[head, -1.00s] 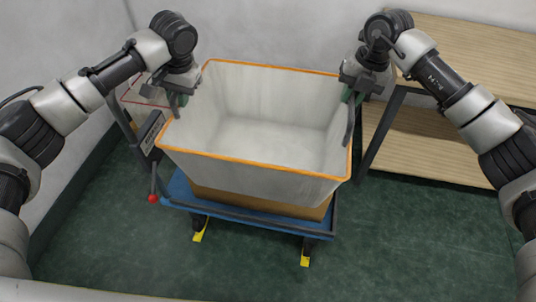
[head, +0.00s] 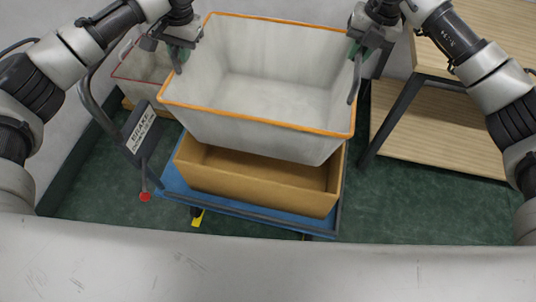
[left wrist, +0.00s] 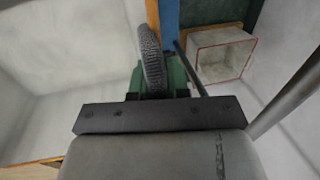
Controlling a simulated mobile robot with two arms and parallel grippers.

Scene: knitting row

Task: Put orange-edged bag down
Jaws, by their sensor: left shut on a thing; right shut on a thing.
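The orange-edged bag (head: 240,135) is a large, open, pale grey bin shape, upright and empty inside. It hangs over an open brown box (head: 255,195), with the box's inside showing below the bag's near edge. My left gripper (head: 178,62) is shut on the bag's left rim, and my right gripper (head: 355,78) is shut on its right rim. In the left wrist view my left gripper (left wrist: 160,68) is at the orange edge (left wrist: 153,20) of the bag. The bag's far underside is hidden.
The brown box rests on a blue cart (head: 172,186) with a dark handle and a brake sign (head: 140,130). A red-edged bag (head: 145,68) stands behind at the left. Wooden shelving (head: 430,125) is close on the right. Green floor (head: 420,215) is clear at front right.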

